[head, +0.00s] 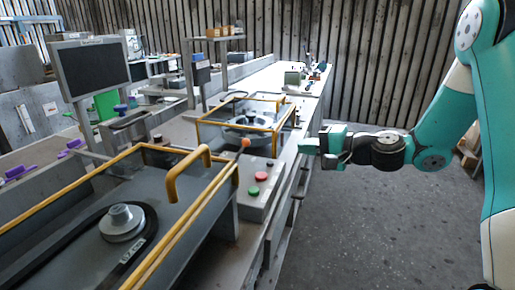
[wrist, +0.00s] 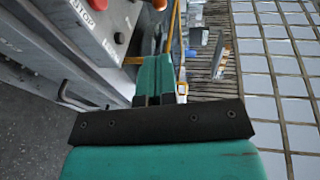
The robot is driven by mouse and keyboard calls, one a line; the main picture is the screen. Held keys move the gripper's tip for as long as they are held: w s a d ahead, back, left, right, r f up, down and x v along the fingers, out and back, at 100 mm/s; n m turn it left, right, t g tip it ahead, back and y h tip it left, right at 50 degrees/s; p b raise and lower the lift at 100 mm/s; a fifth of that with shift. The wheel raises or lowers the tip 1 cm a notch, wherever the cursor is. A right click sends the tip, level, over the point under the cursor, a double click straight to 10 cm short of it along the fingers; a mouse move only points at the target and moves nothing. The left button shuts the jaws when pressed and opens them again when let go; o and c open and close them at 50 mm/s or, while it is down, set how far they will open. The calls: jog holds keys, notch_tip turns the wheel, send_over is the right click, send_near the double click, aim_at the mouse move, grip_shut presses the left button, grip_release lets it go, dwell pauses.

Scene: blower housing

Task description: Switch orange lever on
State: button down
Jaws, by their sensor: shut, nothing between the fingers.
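The box also carries a green, a red and a dark button. My gripper (head: 303,146) is shut and empty, to the right of the lever and clear of it, beyond the bench's side edge. In the wrist view the teal fingers (wrist: 162,65) are together, and part of the box front with a STOP label shows at upper left. I cannot tell for sure whether the orange-red knob at the top edge there is the lever.
A yellow-railed housing (head: 122,222) with a round hub lies at the front left, and a second yellow-framed unit (head: 245,122) stands behind the box. A monitor (head: 90,68) stands at the left. The floor (head: 350,230) right of the bench is clear.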

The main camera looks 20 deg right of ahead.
jog(key=p, duration=0.4)
send_over(258, 167)
notch_tip(258, 167, down, 3)
jog(key=shift+r, duration=0.15)
